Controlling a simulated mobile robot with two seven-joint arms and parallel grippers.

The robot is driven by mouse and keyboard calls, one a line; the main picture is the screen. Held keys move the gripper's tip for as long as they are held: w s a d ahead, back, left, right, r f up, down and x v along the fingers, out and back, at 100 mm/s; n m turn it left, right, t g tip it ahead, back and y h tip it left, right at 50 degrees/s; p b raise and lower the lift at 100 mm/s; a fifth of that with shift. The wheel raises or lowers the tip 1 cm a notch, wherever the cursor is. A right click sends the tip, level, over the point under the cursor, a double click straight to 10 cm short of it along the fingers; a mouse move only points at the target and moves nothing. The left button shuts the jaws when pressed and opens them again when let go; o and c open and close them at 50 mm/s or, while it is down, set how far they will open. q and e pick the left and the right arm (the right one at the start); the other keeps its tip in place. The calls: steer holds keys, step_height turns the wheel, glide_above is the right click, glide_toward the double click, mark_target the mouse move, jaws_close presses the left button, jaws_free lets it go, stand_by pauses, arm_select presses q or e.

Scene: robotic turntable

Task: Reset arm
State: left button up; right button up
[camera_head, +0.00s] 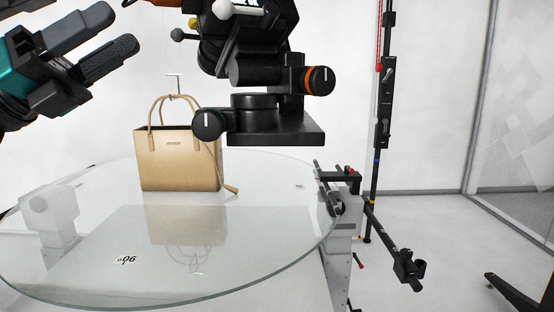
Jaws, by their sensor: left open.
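My left gripper (122,30) comes in at the upper left, with a teal body and two dark ribbed fingers. The fingers are apart with nothing between them. It is raised above the glass turntable (60,255) and to the upper left of a tan handbag (180,160). The handbag stands upright on the turntable with its two handles up, apart from the gripper. Its right part is close to a black mechanism in the picture. My right gripper does not show.
A black jointed mechanism (275,128) with an orange ring hangs in the upper middle. A black upright pole (383,120) and a clamped black bar (390,240) stand right of the turntable. Open floor lies at the right, with a dark leg (515,293) at the lower corner.

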arm_select(q)
steer(key=w+a+f+n+t+y, duration=0.1)
steer(key=w+f+n+t+y, duration=0.3)
steer(key=f+n+t+y, duration=0.55)
steer(key=w+a+f+n+t+y, duration=0.1)
steer(key=w+f+n+t+y, duration=0.2)
steer(key=n+t, duration=0.75)
step_height(320, 180, down, 18)
steer(key=a+n+g+y, duration=0.3)
steer(key=n+g+y, duration=0.55)
steer(key=n, duration=0.75)
steer(key=s+d+f+n+g+y, duration=0.1)
steer(key=s+f+n+g, duration=0.2)
steer(key=f, duration=0.5)
steer(key=s+f+n+g+y, duration=0.1)
steer(key=s+f+g+y, duration=0.15)
steer(key=s+f, duration=0.45)
steer(key=s+d+f+n+g+h, duration=0.1)
steer(key=s+d+f+g, duration=0.1)
steer(key=s+f+g, duration=0.5)
steer(key=s+d+f+n+g+h, duration=0.15)
steer(key=s+f, duration=0.25)
steer(key=s, duration=0.5)
steer(key=w+d+f+m+t+h, duration=0.1)
steer(key=w+d+f+t, duration=0.2)
steer(key=w+f+t, duration=0.3)
steer(key=shift+w+d+f, duration=0.2)
steer(key=shift+w+f, duration=0.2)
steer(key=shift+f, duration=1.35)
steer(key=shift+t, duration=0.25)
